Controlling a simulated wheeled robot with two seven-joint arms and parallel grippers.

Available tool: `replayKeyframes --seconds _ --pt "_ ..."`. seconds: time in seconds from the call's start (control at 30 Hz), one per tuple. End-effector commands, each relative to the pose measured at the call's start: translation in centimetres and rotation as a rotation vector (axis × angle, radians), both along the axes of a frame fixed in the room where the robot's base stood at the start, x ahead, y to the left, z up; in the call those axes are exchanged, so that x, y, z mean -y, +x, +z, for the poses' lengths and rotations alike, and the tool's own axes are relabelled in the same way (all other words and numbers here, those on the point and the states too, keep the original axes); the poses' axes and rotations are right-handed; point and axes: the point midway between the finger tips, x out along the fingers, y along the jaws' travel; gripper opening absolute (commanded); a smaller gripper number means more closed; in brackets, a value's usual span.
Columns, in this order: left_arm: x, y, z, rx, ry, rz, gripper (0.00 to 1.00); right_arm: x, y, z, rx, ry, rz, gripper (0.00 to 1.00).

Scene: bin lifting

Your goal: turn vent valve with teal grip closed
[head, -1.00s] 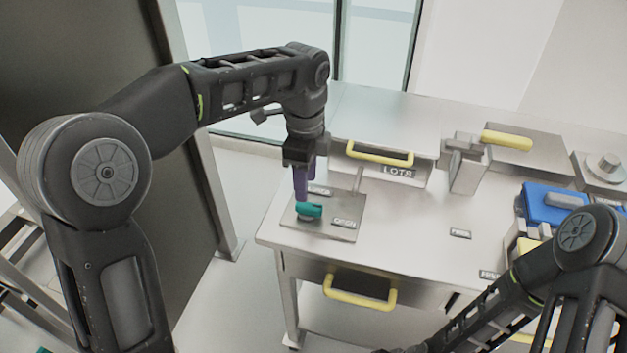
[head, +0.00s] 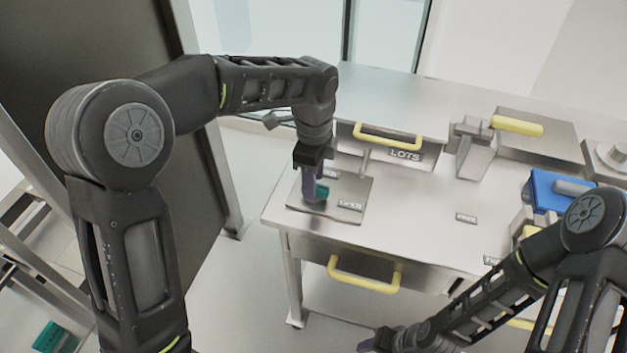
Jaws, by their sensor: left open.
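The vent valve's teal grip (head: 322,192) is on a square metal plate (head: 300,207) at the left end of the bench. Only part of the grip shows beside the purple fingers; the rest is hidden, so its exact angle is unclear. An OPEN label (head: 350,206) lies on the plate to its right, and a second label (head: 329,174) behind it is partly covered. My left gripper (head: 314,195) points down at the grip, open, with its fingers around or beside it. My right gripper (head: 370,345) is low at the bottom edge, away from the valve, its jaws unclear.
A drawer box marked LOTS (head: 405,155) with a yellow handle stands right behind the plate. A thin metal post (head: 364,163) rises from the plate. A lower yellow handle (head: 365,275) juts from the bench front. A blue case (head: 553,190) is at right.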

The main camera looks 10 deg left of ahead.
Motion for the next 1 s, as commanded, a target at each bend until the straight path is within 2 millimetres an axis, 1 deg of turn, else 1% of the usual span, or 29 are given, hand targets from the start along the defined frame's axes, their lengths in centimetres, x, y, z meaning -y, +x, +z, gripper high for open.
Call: replayKeyframes --seconds 0.03,0.13,0.43,0.9,0.97,1.0 --pt "-0.04 -0.07 -0.55 -0.003 0.001 0.000 0.44 0.00 0.00 0.11 0.000 0.000 0.000 0.45" --pt "-0.05 -0.02 -1.22 0.000 0.001 0.000 0.44 0.00 0.00 0.14 0.000 0.000 0.000 0.45" --pt "-0.03 -0.01 -1.44 0.001 0.001 0.000 0.43 0.00 0.00 0.13 0.000 0.000 0.000 0.45" --pt "-0.01 0.00 -1.40 0.001 0.000 0.000 0.04 0.00 -0.01 0.13 0.000 0.000 0.000 0.45" --pt "-0.01 -0.01 -1.40 0.001 0.000 0.000 0.00 0.00 -0.01 0.13 0.000 0.000 0.000 0.45" --pt "-0.01 0.00 -1.40 0.001 0.000 0.000 0.00 0.00 -0.01 0.13 0.000 0.000 0.000 0.45"
